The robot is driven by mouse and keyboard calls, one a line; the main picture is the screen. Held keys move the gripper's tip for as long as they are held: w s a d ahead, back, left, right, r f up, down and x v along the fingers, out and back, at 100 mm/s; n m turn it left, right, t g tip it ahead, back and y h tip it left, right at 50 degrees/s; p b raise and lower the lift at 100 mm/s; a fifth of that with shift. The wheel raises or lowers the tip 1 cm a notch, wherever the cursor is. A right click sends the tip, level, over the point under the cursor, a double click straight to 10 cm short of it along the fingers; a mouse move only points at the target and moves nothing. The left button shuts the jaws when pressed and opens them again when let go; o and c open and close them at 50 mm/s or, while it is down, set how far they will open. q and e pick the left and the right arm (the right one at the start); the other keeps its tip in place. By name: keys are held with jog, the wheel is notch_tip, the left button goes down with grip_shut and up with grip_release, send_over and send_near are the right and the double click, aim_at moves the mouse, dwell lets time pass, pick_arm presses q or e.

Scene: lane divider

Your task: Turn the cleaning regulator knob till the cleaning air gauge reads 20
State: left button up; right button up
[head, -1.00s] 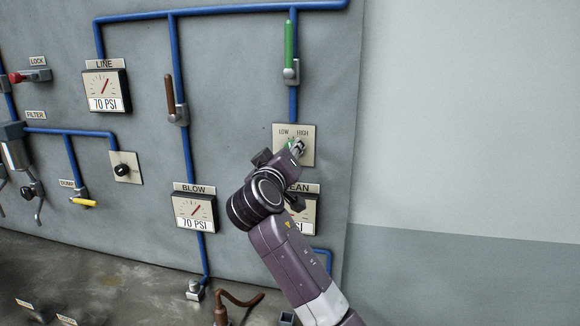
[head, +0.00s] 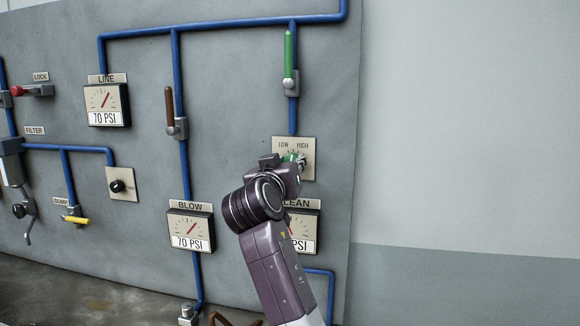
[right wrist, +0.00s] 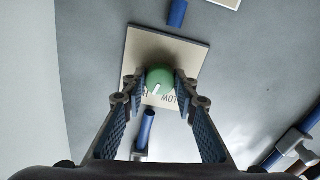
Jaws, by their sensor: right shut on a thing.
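The cleaning regulator knob (head: 290,156) is green and sits on a cream plate (head: 310,172) marked LOW and HIGH. My right gripper (head: 295,161) is at the knob and hides part of it in the head view. In the right wrist view, the knob (right wrist: 160,76) with its white pointer mark sits between the fingertips of my right gripper (right wrist: 159,81), which is shut on it. The plate's lettering is upside down there. The CLEAN gauge (head: 305,233) is below; my wrist covers its left part, so its number cannot be read. My left gripper is not in view.
The BLOW gauge (head: 190,228) and LINE gauge (head: 106,101) both read 70 PSI. A green-handled valve (head: 289,55) stands above the knob plate, and a brown-handled valve (head: 171,112) is to the left. The wall (head: 450,130) to the right is bare.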

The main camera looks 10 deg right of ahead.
aim_at(291, 120)
jog(key=o, duration=1.1)
jog(key=shift+o, duration=0.2)
notch_tip(291, 120, up, 10)
jog(key=shift+a+f, duration=0.1)
